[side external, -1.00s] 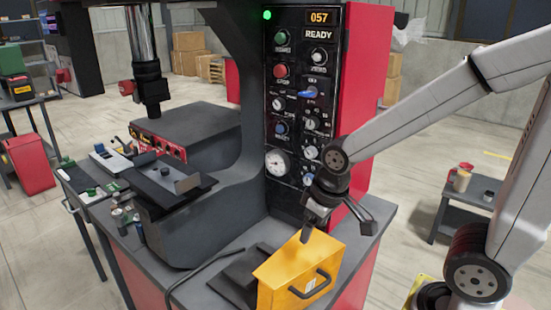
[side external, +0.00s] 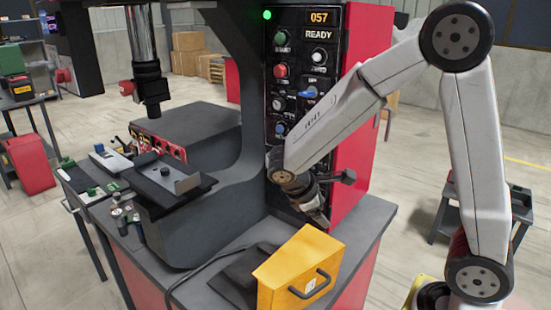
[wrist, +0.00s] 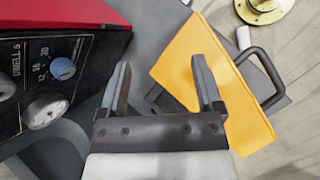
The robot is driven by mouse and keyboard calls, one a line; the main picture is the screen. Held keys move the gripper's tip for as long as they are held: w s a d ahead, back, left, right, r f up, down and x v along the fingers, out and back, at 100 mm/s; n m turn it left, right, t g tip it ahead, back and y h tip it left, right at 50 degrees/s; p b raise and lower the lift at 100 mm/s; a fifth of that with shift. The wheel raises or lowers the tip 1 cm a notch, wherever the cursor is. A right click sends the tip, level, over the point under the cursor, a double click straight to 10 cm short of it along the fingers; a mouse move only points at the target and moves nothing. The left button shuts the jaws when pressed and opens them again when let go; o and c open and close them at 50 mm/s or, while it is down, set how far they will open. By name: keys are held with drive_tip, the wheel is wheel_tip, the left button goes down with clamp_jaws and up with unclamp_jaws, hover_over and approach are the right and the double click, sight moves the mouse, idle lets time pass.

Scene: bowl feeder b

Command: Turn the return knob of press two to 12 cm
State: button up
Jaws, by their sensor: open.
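The press's control panel (side external: 295,20) has several knobs and buttons. A blue knob (side external: 281,129) sits low on its left column, and a blue-handled switch (side external: 308,92) is to its right. My forearm hides the lower right of the panel. I cannot tell which knob is the return knob.
A yellow box (side external: 300,262) with a black handle stands on the bench just below my gripper; it also shows in the wrist view (wrist: 187,68). The panel's displays read "057" and "READY". The bench top (side external: 370,222) is clear right of the box.

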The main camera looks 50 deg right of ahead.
drive_tip(key=w+d+r+n+t+h, duration=0.1)
drive_tip(key=w+d+n+h, duration=0.1)
drive_tip(key=w+n+h, duration=0.3)
drive_tip(key=w+d+r+n+t+h, duration=0.1)
drive_tip(key=w+d+n+h, duration=0.15)
drive_tip(key=w+h, duration=0.4)
drive_tip(key=shift+n, duration=0.25)
drive_tip(key=f, duration=0.5)
drive_tip(key=shift+w+a, duration=0.3)
drive_tip(key=shift+a, duration=0.05)
drive_tip(key=shift+d, duration=0.15)
drive_tip(key=d, duration=0.7)
drive_tip(key=shift+s+d, duration=0.15)
drive_tip(key=shift+d, duration=0.15)
clamp_jaws()
